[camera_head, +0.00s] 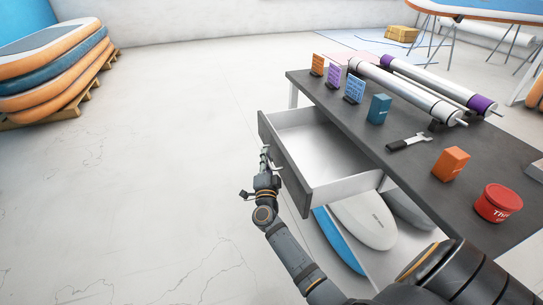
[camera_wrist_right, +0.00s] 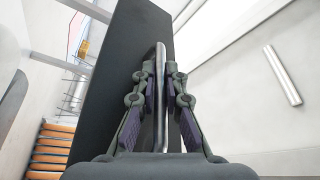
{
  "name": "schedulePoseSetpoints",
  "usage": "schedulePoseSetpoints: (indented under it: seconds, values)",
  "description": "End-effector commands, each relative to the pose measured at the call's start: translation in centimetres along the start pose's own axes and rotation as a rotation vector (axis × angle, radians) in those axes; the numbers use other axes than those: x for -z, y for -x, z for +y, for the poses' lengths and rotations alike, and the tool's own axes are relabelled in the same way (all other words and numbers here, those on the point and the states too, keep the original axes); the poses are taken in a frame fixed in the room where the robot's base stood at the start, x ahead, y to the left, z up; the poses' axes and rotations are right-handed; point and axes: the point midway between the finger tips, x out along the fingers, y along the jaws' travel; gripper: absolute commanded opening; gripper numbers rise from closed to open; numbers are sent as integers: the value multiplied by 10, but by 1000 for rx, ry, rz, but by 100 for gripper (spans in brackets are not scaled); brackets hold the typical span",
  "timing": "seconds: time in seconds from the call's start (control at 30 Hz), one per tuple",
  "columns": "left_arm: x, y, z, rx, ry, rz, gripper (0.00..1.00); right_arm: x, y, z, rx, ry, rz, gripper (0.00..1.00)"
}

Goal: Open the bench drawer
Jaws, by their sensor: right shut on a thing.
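The bench drawer (camera_head: 283,167) stands pulled well out from the dark-topped bench (camera_head: 407,160). Its white inside shows and looks empty. My right gripper (camera_head: 265,160) is at the outer face of the drawer's dark front. In the right wrist view my right gripper (camera_wrist_right: 160,95) has its two fingers on either side of the slim metal handle (camera_wrist_right: 160,60) and is shut on it. The dark drawer front (camera_wrist_right: 120,60) lies behind the handle there. In the head view the gripper hides most of the handle. My left gripper is not in view.
Boards (camera_head: 363,220) lean below the bench. Stacked boards (camera_head: 52,68) stand at the far left. The floor left of the drawer is clear.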

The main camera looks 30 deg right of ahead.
Motion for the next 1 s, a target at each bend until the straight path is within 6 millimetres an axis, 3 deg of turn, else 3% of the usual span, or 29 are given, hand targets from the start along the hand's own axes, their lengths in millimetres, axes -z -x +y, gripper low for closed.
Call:
schedulePoseSetpoints:
  seconds: [0.17, 0.2, 0.23, 0.57, 0.67, 1.0]
  values:
    - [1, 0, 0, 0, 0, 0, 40, 0, 0, 1, 0, 2, -2, 0]
    - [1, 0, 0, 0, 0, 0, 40, 0, 0, 1, 0, 2, -2, 16]
    - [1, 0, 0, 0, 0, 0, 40, 0, 0, 1, 0, 2, -1, 20]
    - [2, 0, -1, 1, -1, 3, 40, 0, 2, 1, 0, 1, -1, 21]
    - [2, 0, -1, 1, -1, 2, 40, -1, 15, 2, -2, 1, -3, 21]
    - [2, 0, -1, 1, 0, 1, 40, 0, 94, 2, -5, 1, -2, 21]
